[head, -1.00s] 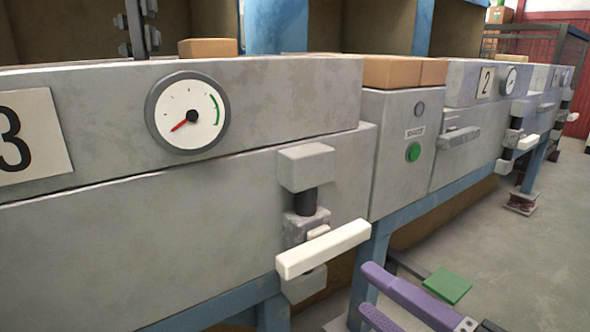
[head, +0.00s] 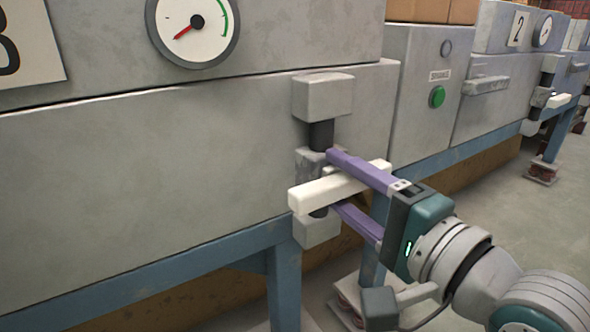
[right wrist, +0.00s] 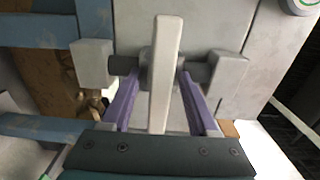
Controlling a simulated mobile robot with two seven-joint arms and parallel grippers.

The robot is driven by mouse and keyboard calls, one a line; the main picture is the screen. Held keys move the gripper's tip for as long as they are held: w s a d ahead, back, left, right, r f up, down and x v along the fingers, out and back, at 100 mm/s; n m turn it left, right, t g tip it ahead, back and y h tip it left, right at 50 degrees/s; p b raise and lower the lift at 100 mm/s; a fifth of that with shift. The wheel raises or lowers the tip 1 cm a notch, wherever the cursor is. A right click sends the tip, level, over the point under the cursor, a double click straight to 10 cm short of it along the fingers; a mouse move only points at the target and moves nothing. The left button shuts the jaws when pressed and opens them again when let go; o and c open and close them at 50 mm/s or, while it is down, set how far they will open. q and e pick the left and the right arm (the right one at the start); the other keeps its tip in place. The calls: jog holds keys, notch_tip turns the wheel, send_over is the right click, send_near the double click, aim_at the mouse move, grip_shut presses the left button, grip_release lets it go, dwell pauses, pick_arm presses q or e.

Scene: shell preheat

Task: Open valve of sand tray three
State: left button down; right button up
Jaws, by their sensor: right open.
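The valve of sand tray three has a white lever handle (head: 335,188) on a grey body with a dark vertical pipe (head: 321,134). It is fixed to the front of the grey tray marked 3 (head: 150,165). My right gripper (head: 341,180) is open, with one purple finger above the handle and one below it. In the right wrist view the white handle (right wrist: 165,75) stands between the two purple fingers, with a gap on both sides. The gauge (head: 194,30) above has its red needle at the lower left, away from the green arc. My left gripper is not in view.
A grey panel with a green button (head: 437,96) stands right of the valve. Tray two (head: 495,100), with its own gauge and valve, is farther right. A blue frame leg (head: 285,285) is below the valve. Open floor (head: 535,225) lies at the right.

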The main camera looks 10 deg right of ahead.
grip_shut()
dwell(0.4)
jog(key=shift+r, duration=0.1)
dwell(0.8)
